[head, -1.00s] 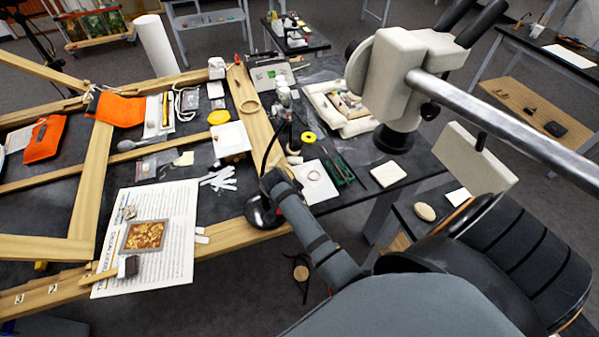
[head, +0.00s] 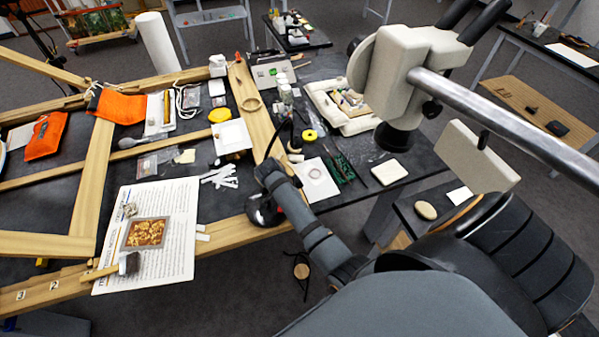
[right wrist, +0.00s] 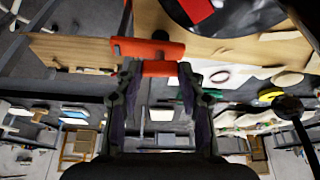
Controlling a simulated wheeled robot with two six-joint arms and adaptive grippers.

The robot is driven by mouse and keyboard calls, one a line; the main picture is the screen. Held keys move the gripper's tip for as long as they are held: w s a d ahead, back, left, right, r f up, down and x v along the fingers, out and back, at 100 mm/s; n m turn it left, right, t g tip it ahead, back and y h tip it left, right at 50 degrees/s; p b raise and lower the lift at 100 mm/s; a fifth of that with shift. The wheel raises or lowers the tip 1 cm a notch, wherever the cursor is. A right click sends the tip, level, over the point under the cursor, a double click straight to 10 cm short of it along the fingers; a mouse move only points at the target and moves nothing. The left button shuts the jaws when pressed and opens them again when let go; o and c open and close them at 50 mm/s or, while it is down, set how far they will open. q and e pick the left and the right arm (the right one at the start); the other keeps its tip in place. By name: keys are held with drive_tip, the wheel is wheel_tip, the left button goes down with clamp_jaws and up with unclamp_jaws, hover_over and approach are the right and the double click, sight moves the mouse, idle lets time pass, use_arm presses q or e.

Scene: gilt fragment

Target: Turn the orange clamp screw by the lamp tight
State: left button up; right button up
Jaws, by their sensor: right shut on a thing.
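The orange clamp screw (right wrist: 148,49) shows in the right wrist view as a wide orange bar with a shorter block below it. It lies by the edge of a wooden board (right wrist: 75,50). My right gripper (right wrist: 160,72) is shut on the screw, with its two dark fingers on either side of the block. In the head view my right arm reaches to the table's front edge, and the screw and fingertips are hidden there. The lamp (head: 266,209) shows as a black rounded form beside my wrist, on the wooden bar. My left gripper is not in view.
A large microscope (head: 395,85) on a metal boom stands over the right side. A printed sheet (head: 180,215) with a gilt piece (head: 146,233) lies at the left front. Small tools and a tray (head: 345,118) crowd the table. Floor is open below the front edge.

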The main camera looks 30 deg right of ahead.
drive_tip(key=o, duration=1.2)
drive_tip(key=shift+c, duration=0.2)
drive_tip(key=shift+r, duration=0.15)
drive_tip(key=v, duration=0.7)
drive_tip(key=shift+r, duration=0.1)
